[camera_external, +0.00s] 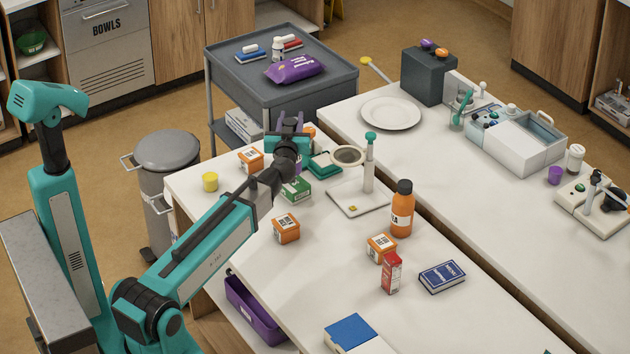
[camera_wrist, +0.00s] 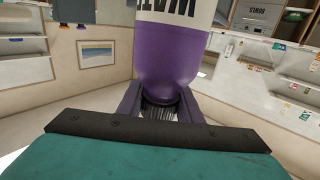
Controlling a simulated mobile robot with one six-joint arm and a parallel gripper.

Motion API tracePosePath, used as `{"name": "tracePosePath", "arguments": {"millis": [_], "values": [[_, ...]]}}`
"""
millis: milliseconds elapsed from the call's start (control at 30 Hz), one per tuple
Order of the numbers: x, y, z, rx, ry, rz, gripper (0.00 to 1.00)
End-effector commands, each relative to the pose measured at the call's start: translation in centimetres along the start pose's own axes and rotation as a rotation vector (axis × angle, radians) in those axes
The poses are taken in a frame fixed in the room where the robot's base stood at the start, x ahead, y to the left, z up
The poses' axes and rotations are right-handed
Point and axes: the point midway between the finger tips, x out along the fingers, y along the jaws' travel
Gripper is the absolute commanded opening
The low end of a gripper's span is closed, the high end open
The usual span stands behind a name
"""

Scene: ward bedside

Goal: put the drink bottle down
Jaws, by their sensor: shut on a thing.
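A purple drink bottle (camera_wrist: 172,55) with a white band and dark lettering fills the upper middle of the wrist view. Its top runs out of that picture. My gripper (camera_wrist: 160,105) is shut on it near its rounded, narrowing end. In the external view my gripper (camera_external: 290,135) is over the far left end of the near white table (camera_external: 335,260). The bottle is mostly hidden there behind my wrist, with only small purple patches showing. I cannot tell whether it touches the table.
An orange bottle (camera_external: 402,212) with a black cap stands to the right. Bare tabletop lies between the boxes at the front.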

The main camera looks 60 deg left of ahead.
Motion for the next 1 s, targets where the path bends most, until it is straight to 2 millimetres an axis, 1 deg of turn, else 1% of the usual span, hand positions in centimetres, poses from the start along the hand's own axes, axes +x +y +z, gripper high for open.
{"name": "tracePosePath", "arguments": {"millis": [33, 100, 233, 733, 767, 800, 867, 1000], "values": [[0.0, 0.0, 0.8, 0.002, 0.000, 0.000, 0.00], [0.0, 0.0, 1.7, 0.002, -0.001, 0.000, 0.00], [0.0, 0.0, 2.9, 0.001, 0.000, 0.000, 0.00], [0.0, 0.0, 3.4, 0.001, 0.000, 0.000, 0.00], [0.0, 0.0, 3.5, 0.001, -0.001, 0.000, 0.35], [0.0, 0.0, 3.5, 0.001, 0.000, 0.000, 0.42], [0.0, 0.0, 3.5, 0.000, 0.000, 0.000, 0.51], [0.0, 0.0, 3.4, 0.000, 0.000, 0.000, 0.51]]}}
